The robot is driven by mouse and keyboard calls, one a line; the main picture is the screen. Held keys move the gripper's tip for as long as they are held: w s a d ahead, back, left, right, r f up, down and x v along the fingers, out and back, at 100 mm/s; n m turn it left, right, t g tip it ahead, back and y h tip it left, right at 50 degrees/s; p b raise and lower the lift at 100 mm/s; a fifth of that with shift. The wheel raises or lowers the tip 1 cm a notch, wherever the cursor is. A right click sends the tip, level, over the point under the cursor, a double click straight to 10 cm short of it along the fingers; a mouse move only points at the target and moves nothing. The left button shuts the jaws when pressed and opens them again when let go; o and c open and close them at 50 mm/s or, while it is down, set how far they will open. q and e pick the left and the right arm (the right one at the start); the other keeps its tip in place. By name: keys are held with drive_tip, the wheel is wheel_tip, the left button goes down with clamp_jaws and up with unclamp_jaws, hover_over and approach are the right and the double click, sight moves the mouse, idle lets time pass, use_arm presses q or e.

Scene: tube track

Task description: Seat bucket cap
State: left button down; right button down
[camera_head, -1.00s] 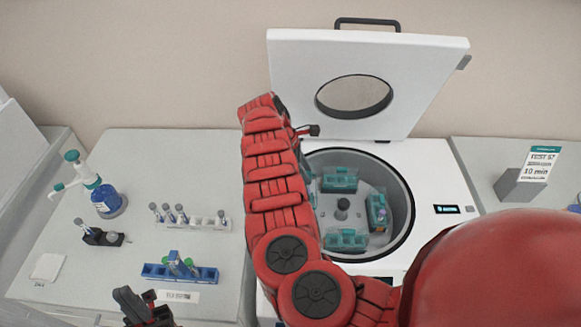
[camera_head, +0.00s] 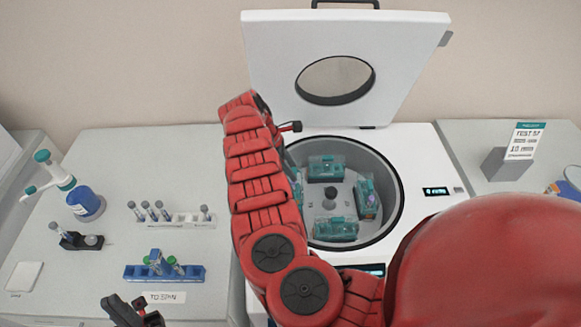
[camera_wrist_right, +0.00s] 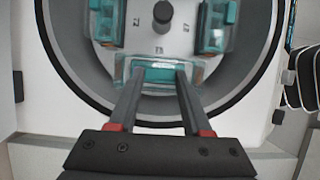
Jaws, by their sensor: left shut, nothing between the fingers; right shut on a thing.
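The open centrifuge (camera_head: 388,215) holds a rotor with several teal buckets, whose clear lids show. The far bucket (camera_head: 326,168), the right bucket (camera_head: 367,198) and the near bucket (camera_head: 336,230) are in plain view in the head view. The left one is mostly hidden behind my right arm. In the right wrist view, my right gripper (camera_wrist_right: 158,80) is shut on a teal bucket cap (camera_wrist_right: 157,75) at the rotor's edge; whether it sits fully down on its bucket I cannot tell. My left gripper (camera_head: 130,312) is shut and empty, low at the left.
The raised centrifuge lid (camera_head: 285,60) stands behind the bowl. On the left bench are a blue rack (camera_head: 165,273), a white tube rack (camera_head: 185,220), a dispenser bottle (camera_head: 86,204) and a black tube holder (camera_head: 78,240). A sign (camera_head: 525,141) stands at the right.

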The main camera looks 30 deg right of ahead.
drive_tip(key=shift+p, duration=0.3)
drive_tip(key=shift+f, duration=0.1)
drive_tip(key=shift+f+p, duration=0.3)
drive_tip(key=shift+f, duration=0.35)
idle(0.4)
drive_tip(key=shift+f, duration=0.2)
drive_tip(key=shift+f+b, duration=0.65)
drive_tip(key=shift+f, duration=0.6)
drive_tip(key=shift+f, duration=0.15)
drive_tip(key=shift+f+b, duration=0.5)
drive_tip(key=shift+f, duration=0.3)
drive_tip(key=shift+f, duration=0.15)
